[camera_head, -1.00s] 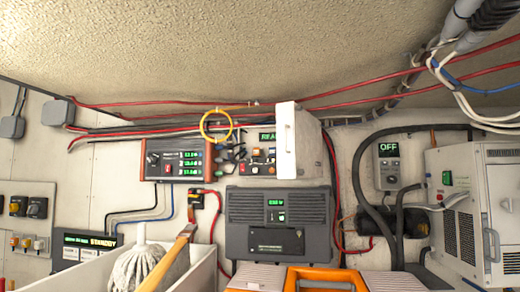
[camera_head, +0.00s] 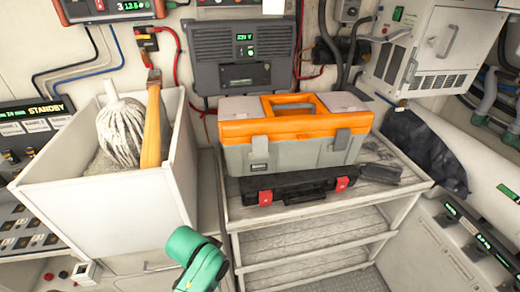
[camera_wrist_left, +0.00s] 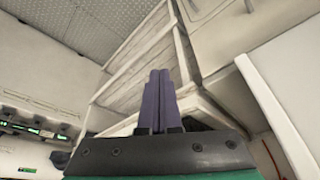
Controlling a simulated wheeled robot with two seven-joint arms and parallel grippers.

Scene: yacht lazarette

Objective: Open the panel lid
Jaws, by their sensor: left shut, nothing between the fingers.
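At the top edge of the head view, only the lower part of an instrument box (camera_head: 226,9) shows. A white upright plate (camera_head: 273,6), possibly its lid, stands at its right side. I cannot tell whether this is the task's panel lid. My left gripper (camera_wrist_left: 160,75) is in the left wrist view, its two dark purple fingers shut together and empty. It points toward the stepped wooden shelves and is apart from the instrument box. A green arm link of mine shows low in the head view. My right gripper is in neither current view.
An orange and grey toolbox (camera_head: 297,130) and a black case (camera_head: 292,187) stand on the top step (camera_head: 400,183). A white bin (camera_head: 95,212) with a mop (camera_head: 122,130) stands left. A grey wall unit (camera_head: 238,62) and a white cabinet (camera_head: 425,50) are behind.

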